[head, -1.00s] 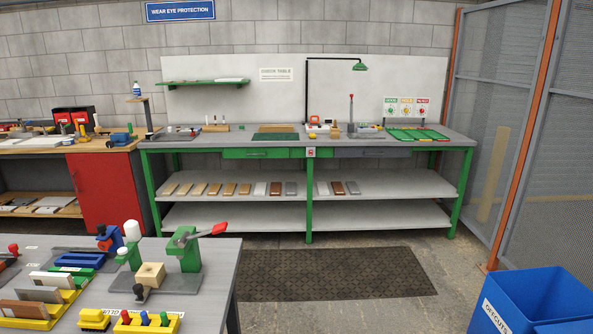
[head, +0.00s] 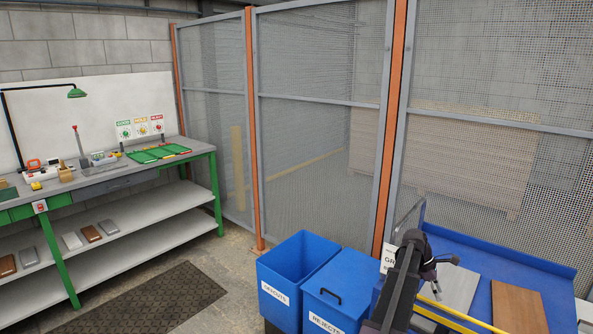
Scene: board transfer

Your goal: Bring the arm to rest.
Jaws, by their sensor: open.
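My arm (head: 402,282) rises from the bottom edge at the lower right of the head view. My gripper (head: 446,274) is at its upper end, small and dark, with its fingers apart and nothing seen between them. It shows in front of a blue-sided table or tray (head: 500,252). A grey board (head: 457,287) and a brown board (head: 517,306) lie there, close to the gripper in the picture. I cannot tell the gripper's height above them.
A blue offcuts bin (head: 297,262) and a lidded blue rejects bin (head: 338,283) stand left of the arm. A mesh fence (head: 310,130) with orange posts runs behind. A green-legged bench (head: 150,225) is at the left, with a dark mat (head: 150,300) on the floor before it.

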